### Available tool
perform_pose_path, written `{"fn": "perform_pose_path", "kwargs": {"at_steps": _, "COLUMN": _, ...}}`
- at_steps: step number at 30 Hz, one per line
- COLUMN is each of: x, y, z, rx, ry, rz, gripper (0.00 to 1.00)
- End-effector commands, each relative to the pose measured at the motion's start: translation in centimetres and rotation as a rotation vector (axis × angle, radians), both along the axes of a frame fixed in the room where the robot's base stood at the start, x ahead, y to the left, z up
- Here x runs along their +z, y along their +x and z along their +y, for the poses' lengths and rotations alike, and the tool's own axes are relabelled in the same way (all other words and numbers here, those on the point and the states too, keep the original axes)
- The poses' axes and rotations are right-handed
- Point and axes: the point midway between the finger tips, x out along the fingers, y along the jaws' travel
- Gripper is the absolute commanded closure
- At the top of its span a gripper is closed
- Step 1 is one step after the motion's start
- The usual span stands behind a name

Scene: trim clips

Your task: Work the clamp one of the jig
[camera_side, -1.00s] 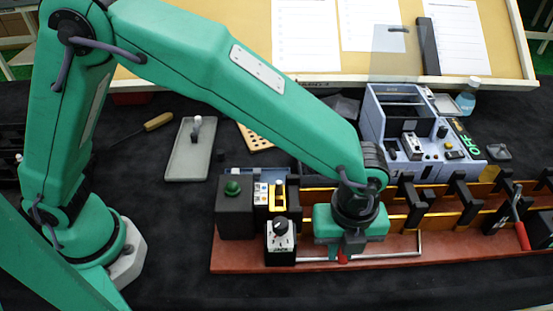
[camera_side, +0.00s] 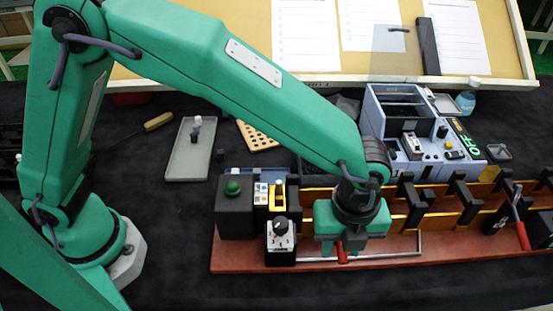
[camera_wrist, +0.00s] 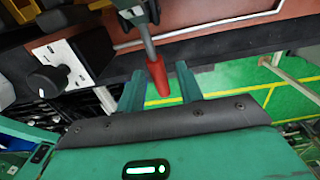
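The jig is a long brown-red base (camera_side: 235,262) with an orange back rail and black clamp brackets. A toggle clamp with a red handle (camera_side: 342,252) is at its front, under my gripper (camera_side: 345,240). In the wrist view the red handle (camera_wrist: 157,77) on its grey lever lies between the two green fingers of my gripper (camera_wrist: 160,88). A gap shows beside the handle, so the fingers look open around it. The clamp's body is mostly hidden in the side view. A second clamp with a red handle (camera_side: 522,235) stands at the jig's right end.
A black box with a green button (camera_side: 232,187) and a box with a black knob (camera_side: 280,228) stand left of my gripper. A blue-grey machine (camera_side: 400,125) stands behind.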

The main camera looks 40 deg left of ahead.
Motion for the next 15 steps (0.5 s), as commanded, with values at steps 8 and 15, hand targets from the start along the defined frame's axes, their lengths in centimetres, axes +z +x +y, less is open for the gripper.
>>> {"fn": "perform_pose_path", "kwargs": {"at_steps": 8, "x": 1.7, "y": 0.0, "z": -0.1, "rx": 0.000, "ry": -0.002, "rz": -0.002, "gripper": 0.64}}
{"fn": "perform_pose_path", "kwargs": {"at_steps": 15, "x": 3.0, "y": 0.0, "z": 0.0, "rx": 0.000, "ry": -0.002, "rz": -0.002, "gripper": 0.64}}
